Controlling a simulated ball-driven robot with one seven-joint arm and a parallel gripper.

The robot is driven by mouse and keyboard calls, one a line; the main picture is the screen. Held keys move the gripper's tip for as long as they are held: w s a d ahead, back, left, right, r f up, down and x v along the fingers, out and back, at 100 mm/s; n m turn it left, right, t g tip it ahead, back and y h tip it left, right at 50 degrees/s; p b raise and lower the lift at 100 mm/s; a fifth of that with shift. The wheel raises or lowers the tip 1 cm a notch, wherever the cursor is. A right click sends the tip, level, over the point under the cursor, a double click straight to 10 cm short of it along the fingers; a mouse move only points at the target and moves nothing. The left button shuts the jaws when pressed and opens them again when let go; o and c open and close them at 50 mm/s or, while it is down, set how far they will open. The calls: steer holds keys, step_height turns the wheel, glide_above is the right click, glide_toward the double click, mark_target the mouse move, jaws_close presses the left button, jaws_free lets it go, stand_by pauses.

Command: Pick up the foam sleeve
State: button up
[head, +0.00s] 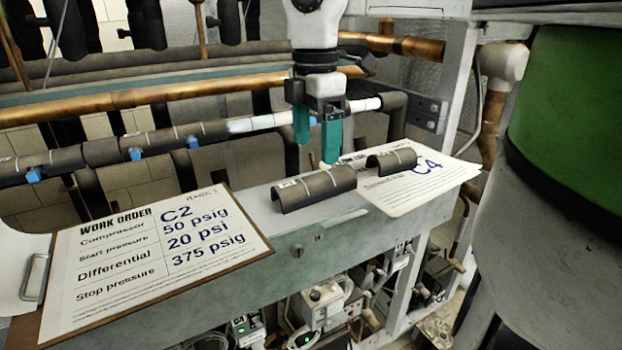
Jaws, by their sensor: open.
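Two dark grey foam sleeve pieces lie on the grey ledge (255,207), curved side up. The longer foam sleeve (314,188) is left of the shorter foam sleeve (391,160), which rests on a white sheet marked C4. The frame does not show which one the task means. My gripper (318,150) has two teal fingers pointing down, open with a gap between them. It hangs above and behind the longer sleeve, near its right end. No sleeve is between the fingers.
A clipboard with a work order (150,262) covers the ledge's left part. The C4 sheet (425,180) lies at its right end. Copper and insulated pipes (115,148) run behind the ledge. A green cylinder (570,110) stands at the right.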

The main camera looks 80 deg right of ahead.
mark_target(315, 176)
steer(key=shift+f+p, duration=1.1)
steer(key=shift+f, duration=2.8)
steer(key=shift+c, duration=0.4)
steer(key=c, duration=1)
